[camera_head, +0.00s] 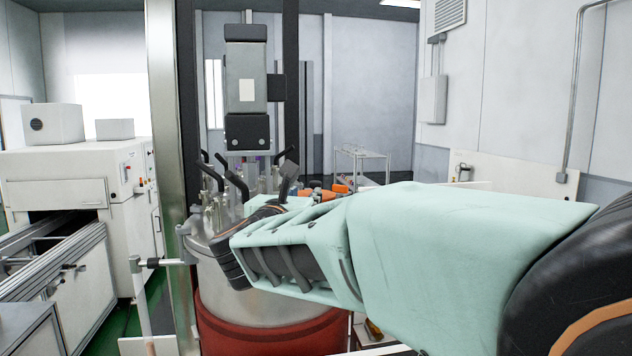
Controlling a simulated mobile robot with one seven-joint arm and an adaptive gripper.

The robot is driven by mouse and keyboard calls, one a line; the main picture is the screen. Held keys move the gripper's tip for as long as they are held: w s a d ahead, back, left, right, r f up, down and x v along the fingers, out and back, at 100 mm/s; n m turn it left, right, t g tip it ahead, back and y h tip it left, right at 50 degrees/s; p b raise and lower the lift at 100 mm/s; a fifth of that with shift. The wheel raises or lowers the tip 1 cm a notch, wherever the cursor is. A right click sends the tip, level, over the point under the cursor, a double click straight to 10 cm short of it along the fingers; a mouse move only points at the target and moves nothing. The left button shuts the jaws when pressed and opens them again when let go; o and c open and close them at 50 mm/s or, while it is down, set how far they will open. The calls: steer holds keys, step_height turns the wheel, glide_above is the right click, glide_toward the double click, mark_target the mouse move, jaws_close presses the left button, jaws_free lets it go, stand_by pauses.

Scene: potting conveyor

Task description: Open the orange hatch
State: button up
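A steel vessel (215,265) with a red lower body (270,335) stands in the middle of the head view, with black-handled clamps (237,184) around its top. Small orange parts (340,188) show just behind my pale green arm, near the vessel's top; I cannot tell whether they belong to the orange hatch. No whole hatch can be made out, and my arm covers much of the vessel's right side and top. My arm reaches in from the right, its wrist in front of the vessel. My gripper's fingers cannot be made out among the dark parts behind the wrist.
A steel post (163,120) rises left of the vessel, with a bracket (160,262) across it. A grey and black unit (246,90) hangs above the vessel. A white machine with a conveyor (70,185) stands at left. A rack (362,165) stands behind.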

mark_target(314, 185)
steer(key=w+p, duration=0.1)
steer(key=w, duration=0.2)
steer(key=w+d+p, duration=0.1)
steer(key=w, duration=0.2)
steer(key=w+d+p, duration=0.1)
steer(key=w, duration=0.3)
jaws_close()
